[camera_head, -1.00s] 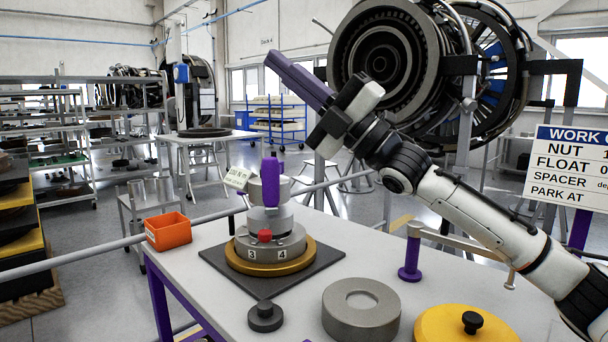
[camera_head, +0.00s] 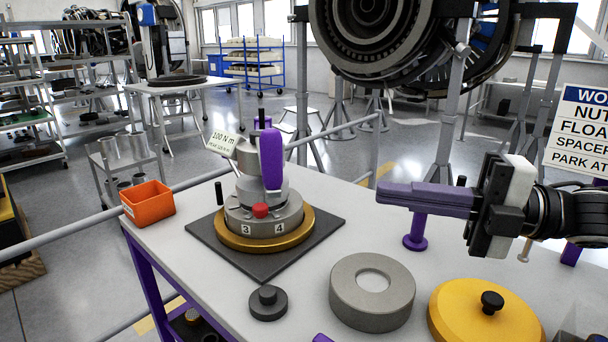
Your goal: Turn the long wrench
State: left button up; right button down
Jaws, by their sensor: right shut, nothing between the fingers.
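A tool with an upright purple grip (camera_head: 271,157) stands on the stepped grey hub (camera_head: 262,215) at the left of the table. It looks like the long wrench, but its bar is mostly hidden behind the grip. A tag (camera_head: 224,143) reading 100 N m is beside it. A red knob (camera_head: 261,210) and the numbers 3 and 4 mark the hub's front. My right gripper (camera_head: 382,193) is shut and empty, pointing left above the table, well to the right of the purple grip and apart from it. My left gripper is not in view.
A gold ring (camera_head: 243,243) and dark mat lie under the hub. An orange bin (camera_head: 148,202), a black knob piece (camera_head: 268,303), a grey ring (camera_head: 372,290), a yellow cover (camera_head: 484,315) and a purple post (camera_head: 417,232) share the table. A rail runs behind.

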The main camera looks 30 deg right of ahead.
jog(key=p, duration=0.3)
send_near(282, 179)
jog(key=x, duration=0.5)
jog(key=shift+w+a+p, duration=0.35)
jog(key=shift+w+a, duration=0.1)
jog(key=shift+w, duration=0.15)
jog(key=a, duration=0.1)
jog(key=a+b, duration=0.2)
jog(key=a, duration=0.1)
jog(key=shift+w, duration=0.35)
jog(key=shift+d, duration=0.1)
jog(key=shift+d, duration=0.1)
